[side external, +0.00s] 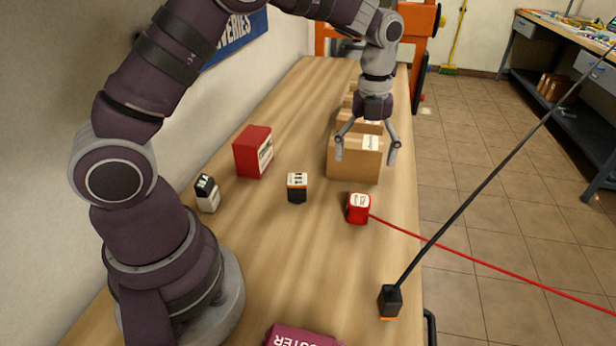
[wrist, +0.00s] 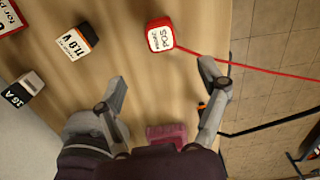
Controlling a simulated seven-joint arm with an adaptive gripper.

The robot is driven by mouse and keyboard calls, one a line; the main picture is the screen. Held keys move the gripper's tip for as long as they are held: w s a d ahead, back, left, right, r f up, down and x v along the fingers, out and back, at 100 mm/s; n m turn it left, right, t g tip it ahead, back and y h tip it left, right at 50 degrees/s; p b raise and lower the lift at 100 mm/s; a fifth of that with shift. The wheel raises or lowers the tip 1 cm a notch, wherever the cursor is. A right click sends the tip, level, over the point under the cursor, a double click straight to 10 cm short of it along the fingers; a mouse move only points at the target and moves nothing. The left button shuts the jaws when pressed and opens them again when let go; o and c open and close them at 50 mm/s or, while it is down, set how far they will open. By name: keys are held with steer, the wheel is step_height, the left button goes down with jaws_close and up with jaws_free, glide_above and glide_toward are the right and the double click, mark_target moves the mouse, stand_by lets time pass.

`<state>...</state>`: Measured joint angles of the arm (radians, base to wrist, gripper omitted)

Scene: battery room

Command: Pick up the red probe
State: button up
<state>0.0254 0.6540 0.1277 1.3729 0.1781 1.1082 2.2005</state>
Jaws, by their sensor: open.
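The red probe (side external: 358,208) is a small red block with a white label, standing on the wooden table near its right edge. A thin red cable runs from it off to the right. In the wrist view the probe (wrist: 160,35) is at the top middle, with "POS" on its label. My gripper (side external: 367,158) is open and empty, above the table and in front of the cardboard boxes in the side view. In the wrist view its fingers (wrist: 165,82) are spread apart, with the probe beyond their tips and not between them.
A black probe (side external: 390,301) with a black cable stands near the table's right edge. A black-and-orange battery (side external: 297,187), a white-and-black battery (side external: 207,193), a red box (side external: 253,151), cardboard boxes (side external: 354,164) and a maroon box (side external: 300,337) stand around. The table between them is bare.

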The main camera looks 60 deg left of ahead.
mark_target(360, 200)
step_height(360, 200, down, 10)
steer(key=shift+w+f, duration=0.1)
steer(key=shift+f, duration=0.15)
steer(key=c, duration=1.2)
steer(key=shift+c, duration=0.2)
